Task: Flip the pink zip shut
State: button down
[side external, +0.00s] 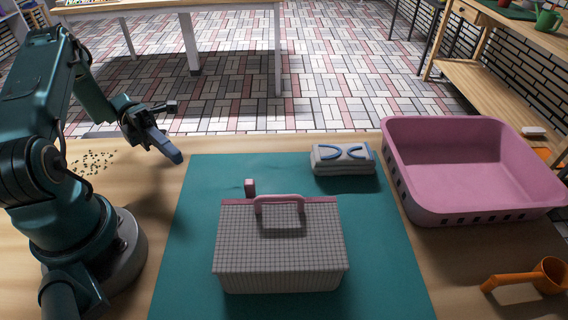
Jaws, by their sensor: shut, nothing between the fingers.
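A grey checked case (280,255) stands on the teal mat (195,235), with a pink handle (280,198) on top. A pink strip runs along its far top edge. A small pink tab (250,187), which looks like the pink zip, sticks up at that edge, left of the handle. How the tab joins the case is hidden behind the top edge. My gripper (176,155) is shut and empty. It is above the table near the mat's far left corner, to the left of and beyond the case, apart from the tab.
A folded grey item with blue loops (343,158) lies on the mat's far right. A pink basket (470,165) stands right of the mat. An orange scoop (530,280) lies front right. Small dark bits (92,162) are scattered at left. The mat between gripper and case is clear.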

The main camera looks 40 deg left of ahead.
jog(key=d, duration=0.8)
jog(key=shift+d, duration=0.3)
jog(key=w+d, duration=0.1)
jog(key=d, duration=0.1)
jog(key=shift+w+d, duration=0.3)
jog(key=shift+w, duration=0.05)
jog(key=shift+w+d, duration=0.5)
jog(key=w+d, duration=0.6)
jog(key=w, duration=0.1)
jog(key=shift+d, duration=0.35)
jog(key=shift+s, duration=0.1)
jog(key=s+a, duration=0.3)
jog(key=shift+a, duration=0.1)
jog(key=a, duration=0.9)
jog(key=shift+w+a, duration=0.1)
jog(key=shift+a, duration=0.25)
